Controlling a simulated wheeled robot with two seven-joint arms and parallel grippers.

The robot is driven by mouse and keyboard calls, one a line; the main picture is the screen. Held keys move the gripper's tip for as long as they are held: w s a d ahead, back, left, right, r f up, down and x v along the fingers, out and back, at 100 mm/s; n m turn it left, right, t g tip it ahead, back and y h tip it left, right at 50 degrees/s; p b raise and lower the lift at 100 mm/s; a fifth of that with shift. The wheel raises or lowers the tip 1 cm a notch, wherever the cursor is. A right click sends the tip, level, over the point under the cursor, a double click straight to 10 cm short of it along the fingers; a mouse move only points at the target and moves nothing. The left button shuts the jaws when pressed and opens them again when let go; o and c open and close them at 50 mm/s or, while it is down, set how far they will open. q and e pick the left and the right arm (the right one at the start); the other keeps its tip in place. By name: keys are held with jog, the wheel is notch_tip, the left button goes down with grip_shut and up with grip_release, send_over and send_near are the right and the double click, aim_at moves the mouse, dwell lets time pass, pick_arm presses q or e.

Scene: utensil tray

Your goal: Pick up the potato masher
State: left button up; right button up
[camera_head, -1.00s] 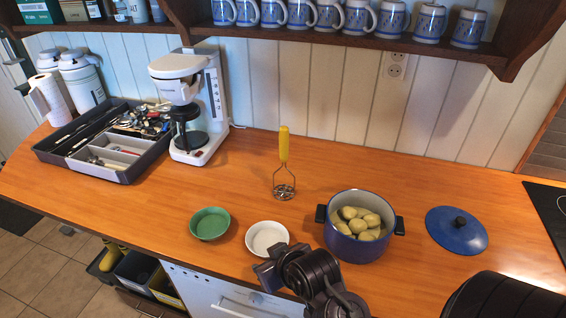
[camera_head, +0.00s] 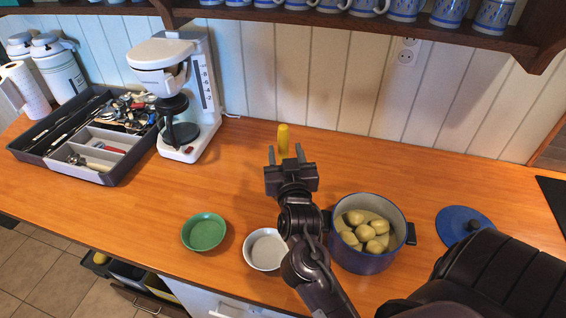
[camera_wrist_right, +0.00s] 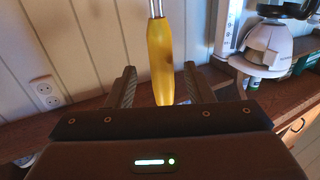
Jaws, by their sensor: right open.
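The potato masher (camera_head: 283,137) stands on the counter with its yellow handle up. In the head view only the upper part of the handle shows, and my right gripper hides the rest. My right gripper (camera_head: 286,152) is open, with its two fingers pointing toward the wall and the handle seen between them. My left gripper does not show.
A blue pot (camera_head: 362,258) with potatoes stands just right of my right arm, its lid (camera_head: 455,219) beyond it. A green bowl (camera_head: 204,232) and a white bowl (camera_head: 262,262) sit at the front. The coffee maker (camera_head: 210,105) and utensil tray (camera_head: 112,172) are left.

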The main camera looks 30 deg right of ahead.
aim_at(284, 146)
jog(key=w, duration=0.1)
jog(key=w+d+p, duration=0.1)
jog(key=w+r+p, duration=0.1)
jog(key=shift+w+d, duration=0.2)
jog(key=shift+d, duration=0.05)
jog(key=shift+w+d+f+p, duration=0.3)
jog(key=shift+w+d, duration=0.05)
jog(key=shift+w, duration=0.35)
jog(key=shift+w+d+f, duration=0.1)
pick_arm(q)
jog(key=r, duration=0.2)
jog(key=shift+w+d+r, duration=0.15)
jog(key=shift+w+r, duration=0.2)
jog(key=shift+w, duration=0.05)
pick_arm(e)
grip_shut()
